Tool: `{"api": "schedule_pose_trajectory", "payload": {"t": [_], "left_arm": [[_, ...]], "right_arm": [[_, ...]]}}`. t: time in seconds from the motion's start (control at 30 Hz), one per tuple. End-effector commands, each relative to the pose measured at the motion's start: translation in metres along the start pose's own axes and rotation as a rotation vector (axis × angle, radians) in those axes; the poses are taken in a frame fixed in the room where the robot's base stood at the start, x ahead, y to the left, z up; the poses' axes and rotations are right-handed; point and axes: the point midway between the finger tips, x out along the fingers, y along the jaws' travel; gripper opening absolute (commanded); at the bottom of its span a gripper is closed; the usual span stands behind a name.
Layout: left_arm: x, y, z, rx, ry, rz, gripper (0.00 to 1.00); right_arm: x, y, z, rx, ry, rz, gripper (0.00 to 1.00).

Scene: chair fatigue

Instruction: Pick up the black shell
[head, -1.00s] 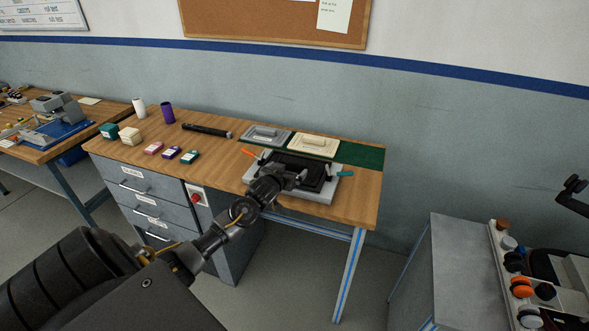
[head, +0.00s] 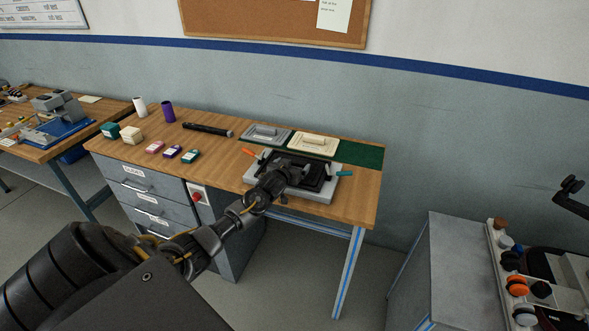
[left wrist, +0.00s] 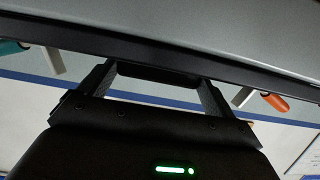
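The black shell (head: 322,185) lies in a grey fixture (head: 318,197) on the wooden bench, partly hidden behind my left gripper. My left gripper (head: 291,166) is over the shell in the head view. In the left wrist view its two fingers (left wrist: 158,84) are spread apart. A dark handle-like bar (left wrist: 158,74) of the shell lies between them, and contact with it cannot be made out.
Orange (head: 249,152) and teal (head: 344,173) handles flank the fixture. Grey (head: 265,134) and cream (head: 314,144) shells lie behind it on a green mat (head: 362,154). A black cylinder (head: 207,129) and small boxes are to the left. The bench's front right is clear.

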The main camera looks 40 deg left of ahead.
Motion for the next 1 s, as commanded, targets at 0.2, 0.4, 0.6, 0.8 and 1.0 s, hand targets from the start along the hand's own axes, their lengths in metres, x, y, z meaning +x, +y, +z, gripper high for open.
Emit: {"api": "schedule_pose_trajectory", "payload": {"t": [0.2, 0.4, 0.6, 0.8, 1.0], "left_arm": [[0.000, 0.000, -0.001, 0.000, 0.001, 0.000, 0.63], [-0.002, 0.000, -0.008, -0.001, 0.003, 0.000, 0.62], [-0.013, 0.000, -0.033, 0.000, 0.005, 0.001, 0.62], [-0.048, 0.002, -0.054, -0.001, 0.005, 0.002, 0.62], [-0.095, 0.005, -0.072, 0.001, 0.004, 0.002, 0.62]], "right_arm": [[0.000, 0.000, 0.000, 0.000, 0.000, 0.000, 0.36], [0.001, -0.001, 0.000, 0.001, 0.000, -0.001, 0.36], [0.006, -0.002, 0.000, 0.001, 0.000, -0.002, 0.36], [0.013, -0.002, 0.001, 0.001, 0.000, -0.002, 0.36], [0.022, -0.002, 0.002, 0.001, 0.000, -0.002, 0.36]]}}
